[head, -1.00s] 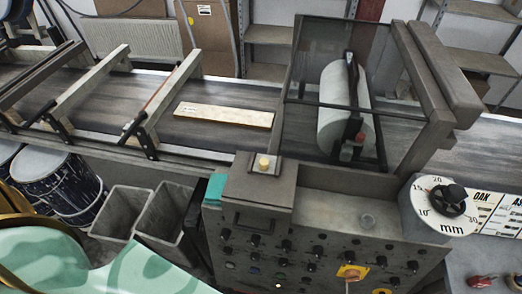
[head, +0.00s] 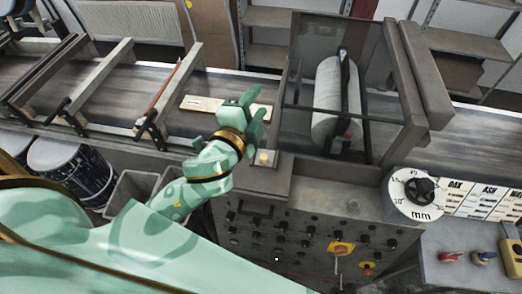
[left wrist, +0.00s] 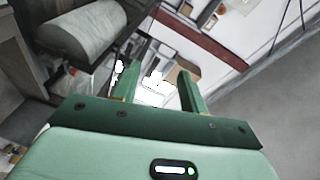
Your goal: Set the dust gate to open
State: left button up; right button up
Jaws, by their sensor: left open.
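My left gripper (head: 257,103) is open and empty in the head view. It is raised over the control cabinet's back edge, in front of the board on the belt. In the left wrist view its two green fingers (left wrist: 160,78) stand apart with nothing between them. I cannot tell for certain which part is the dust gate. The cabinet (head: 290,215) carries several dark knobs, a yellow-plated red switch (head: 341,249) and a pale button (head: 263,158) on top. My right gripper is not in view.
A pale wooden board (head: 200,104) lies on the conveyor belt (head: 90,92). A framed roller (head: 335,105) stands right of my gripper. A round mm dial (head: 418,194) and a grey panel with red (head: 450,257) and blue (head: 484,257) handles are at right. Grey bins (head: 130,187) stand below left.

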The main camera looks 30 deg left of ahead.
pick_arm(q)
jog(key=w+d+r+m+t+h, duration=0.2)
jog(key=d+r+m+h, duration=0.6)
jog(key=d+m+h, duration=0.15)
jog(key=s+d+r+m+g+h, duration=0.15)
jog(key=d+m+g+h, duration=0.35)
jog(key=m, duration=0.5)
jog(key=m+g+y, duration=1)
jog(key=m+g, duration=0.3)
jog(key=m, duration=0.4)
send_near(262, 156)
jog(key=shift+h, duration=0.25)
jog(key=p+x, duration=0.2)
jog(key=x, duration=0.7)
jog(key=shift+a, duration=0.1)
